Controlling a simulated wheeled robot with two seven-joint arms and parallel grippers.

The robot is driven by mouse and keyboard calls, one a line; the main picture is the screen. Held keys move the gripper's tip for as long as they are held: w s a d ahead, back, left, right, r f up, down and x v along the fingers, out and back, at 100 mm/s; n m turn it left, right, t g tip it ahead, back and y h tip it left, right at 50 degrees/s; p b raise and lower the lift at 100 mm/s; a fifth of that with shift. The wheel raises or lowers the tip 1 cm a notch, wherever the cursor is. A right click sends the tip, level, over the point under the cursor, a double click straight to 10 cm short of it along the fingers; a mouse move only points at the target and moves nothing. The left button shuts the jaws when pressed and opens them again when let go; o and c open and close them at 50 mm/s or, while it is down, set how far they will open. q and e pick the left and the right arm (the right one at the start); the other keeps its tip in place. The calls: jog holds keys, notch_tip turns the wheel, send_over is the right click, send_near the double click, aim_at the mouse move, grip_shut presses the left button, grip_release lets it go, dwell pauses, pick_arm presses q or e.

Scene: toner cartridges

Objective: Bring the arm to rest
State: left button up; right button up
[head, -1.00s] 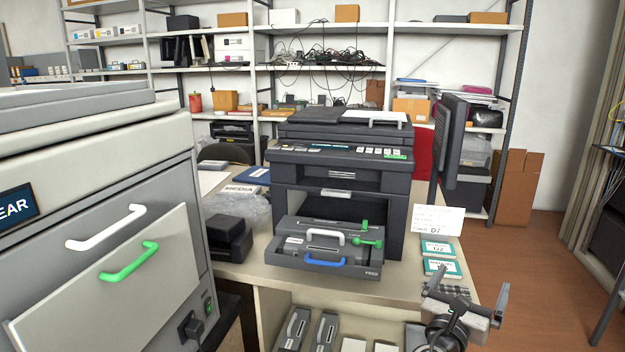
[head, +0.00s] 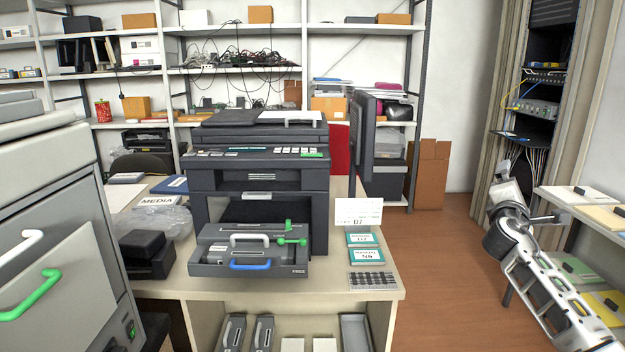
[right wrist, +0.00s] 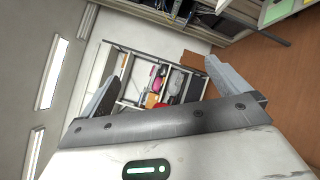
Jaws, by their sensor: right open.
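My right gripper (head: 508,178) is raised at the right of the head view, over open floor and apart from the desk. In the right wrist view its two fingers (right wrist: 158,88) stand wide apart with nothing between them. My right arm comes in from the lower right in the head view. My left gripper is not in view. The black printer (head: 258,165) stands on the desk. A toner cartridge unit (head: 215,262) with a white, a blue and a green handle sits at the printer's open front.
A side shelf (head: 575,200) with flat boxes stands close to my right arm. A network rack (head: 545,90) is behind it. A grey cabinet (head: 80,290) with white and green handles is at the left. The brown floor (head: 440,270) between desk and rack is clear.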

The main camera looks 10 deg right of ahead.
jog(key=w+a+f+m+t+y, duration=0.4)
jog(key=w+a+m+y, duration=0.2)
jog(key=a+m+y, duration=0.4)
jog(key=s+a+f+g+y, duration=0.1)
jog(key=s+a+f+y, duration=0.3)
jog(key=a+f, duration=0.8)
jog(key=s+a+f+g+y, duration=0.2)
jog(key=s+a+f+g, duration=0.1)
jog(key=s+a+f, duration=1.1)
jog(key=s+a+f+g+y, duration=0.1)
jog(key=s+a, duration=0.3)
jog(key=s, duration=0.4)
jog(key=s+a+f+m+g, duration=0.1)
jog(key=s+a+f, duration=0.3)
jog(key=s, duration=0.4)
jog(key=shift+s+f+y, duration=0.2)
jog(key=shift+s+y, duration=0.15)
jog(key=shift+y, duration=0.05)
